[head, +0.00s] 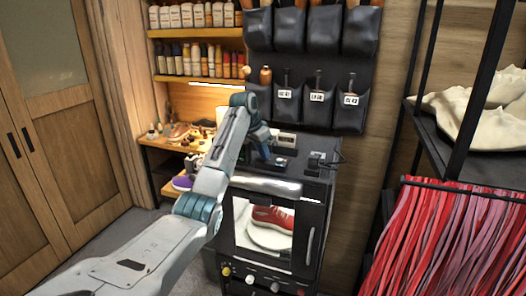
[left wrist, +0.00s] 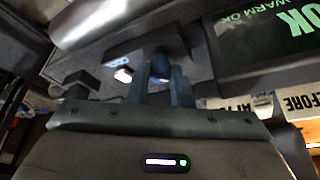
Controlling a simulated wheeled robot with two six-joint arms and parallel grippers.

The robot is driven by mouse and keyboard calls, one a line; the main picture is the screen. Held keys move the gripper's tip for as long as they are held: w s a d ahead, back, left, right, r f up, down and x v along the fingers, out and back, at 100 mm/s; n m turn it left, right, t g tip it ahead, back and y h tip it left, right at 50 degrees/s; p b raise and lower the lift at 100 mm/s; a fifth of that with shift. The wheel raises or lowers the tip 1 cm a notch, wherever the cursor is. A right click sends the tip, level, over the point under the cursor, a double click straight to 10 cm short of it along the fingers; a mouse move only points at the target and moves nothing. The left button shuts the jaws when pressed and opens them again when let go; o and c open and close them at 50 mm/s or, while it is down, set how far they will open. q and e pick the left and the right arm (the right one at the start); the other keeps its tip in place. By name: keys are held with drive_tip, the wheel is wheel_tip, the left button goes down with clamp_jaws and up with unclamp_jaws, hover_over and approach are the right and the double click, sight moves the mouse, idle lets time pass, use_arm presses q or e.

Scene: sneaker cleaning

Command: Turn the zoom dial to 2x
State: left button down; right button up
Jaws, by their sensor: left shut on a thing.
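My left arm reaches from the lower left to the top of a black cabinet. My left gripper (head: 270,156) is at that top, near a small dark device (head: 281,162). In the left wrist view, the two fingers of my left gripper (left wrist: 162,88) are closed around a small dark blue rounded knob (left wrist: 160,67), which looks like the dial. The fingers partly hide it, and no zoom marking or pointer can be read. My right gripper is in neither view.
A red sneaker (head: 272,217) sits behind the cabinet's front window, above a row of knobs (head: 250,279). A screen reading "WARM OK" (left wrist: 280,38) and a "BEFORE" card (left wrist: 301,100) are right of the fingers. Red hanging strips (head: 440,240) stand at the right.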

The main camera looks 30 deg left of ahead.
use_arm(q)
drive_tip(key=m, duration=0.1)
drive_tip(key=m+h, duration=0.1)
drive_tip(key=m, duration=0.2)
drive_tip(key=shift+w+a+r+g, duration=0.1)
drive_tip(key=shift+a+r+g, duration=0.05)
drive_tip(key=shift+r+g, duration=0.15)
drive_tip(key=m, duration=0.2)
drive_tip(key=m+g+h, duration=0.1)
drive_tip(key=m, duration=0.1)
drive_tip(key=shift+w+a+h, duration=0.1)
drive_tip(key=shift+h, duration=0.2)
drive_tip(key=shift+m, duration=0.3)
drive_tip(key=c, duration=1.3)
unclamp_jaws()
drive_tip(key=shift+f, duration=0.1)
